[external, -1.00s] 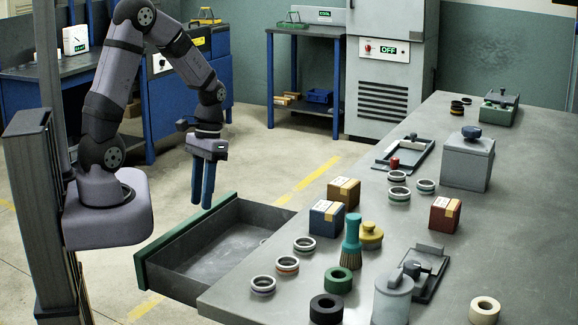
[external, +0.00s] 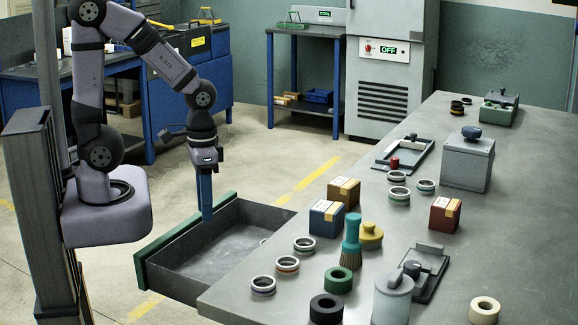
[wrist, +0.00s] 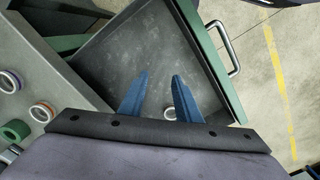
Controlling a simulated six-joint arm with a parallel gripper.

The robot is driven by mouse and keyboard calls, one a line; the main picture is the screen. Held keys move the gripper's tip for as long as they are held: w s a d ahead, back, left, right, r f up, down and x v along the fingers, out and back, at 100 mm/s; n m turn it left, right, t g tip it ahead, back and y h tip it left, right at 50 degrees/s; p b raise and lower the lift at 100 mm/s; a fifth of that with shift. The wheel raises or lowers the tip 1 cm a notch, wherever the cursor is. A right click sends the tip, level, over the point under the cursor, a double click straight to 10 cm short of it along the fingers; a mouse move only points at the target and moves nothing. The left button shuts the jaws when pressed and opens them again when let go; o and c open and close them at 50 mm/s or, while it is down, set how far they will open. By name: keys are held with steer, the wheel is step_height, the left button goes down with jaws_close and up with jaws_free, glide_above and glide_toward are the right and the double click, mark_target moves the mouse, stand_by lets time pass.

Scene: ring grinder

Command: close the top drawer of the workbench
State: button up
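The top drawer (external: 190,237) of the workbench (external: 440,225) is pulled out to the left, with a grey inside and a green front panel. In the wrist view the drawer (wrist: 150,50) shows its green front with a metal handle (wrist: 224,48) on the outside. My gripper (external: 207,218) points down over the drawer near its green front. In the wrist view my gripper (wrist: 160,78) shows two blue fingers apart with nothing between the tips. Whether the fingertips are below the drawer's rim I cannot tell. A small ring lies in the drawer, partly hidden by a finger.
Several rings, boxes, a brush (external: 351,242) and a grey canister (external: 392,298) stand on the workbench top, some near the edge above the drawer. The floor (external: 280,160) behind the drawer is clear. A yellow line (wrist: 278,85) runs along it.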

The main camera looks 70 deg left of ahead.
steer(key=s+a+f+n+g+h, duration=0.1)
steer(key=s+a+f+n+h, duration=0.15)
steer(key=a, duration=0.45)
steer(key=s+a+f+n+h, duration=0.1)
steer(key=a+n, duration=0.2)
steer(key=a, duration=0.3)
steer(key=s+a+f+n+g+h, duration=0.1)
steer(key=s+a+f+n, duration=0.15)
steer(key=a, duration=0.45)
steer(key=shift+w+d+p+x, duration=0.1)
steer(key=shift+w+x, duration=0.05)
steer(key=shift+x, duration=0.95)
steer(key=shift+w+d+p+x, duration=0.1)
steer(key=shift+w+p+x, duration=0.05)
steer(key=shift+x, duration=1)
steer(key=shift+w+p+x, duration=0.1)
steer(key=shift+w+x, duration=0.1)
steer(key=shift+x, duration=0.9)
jaws_close()
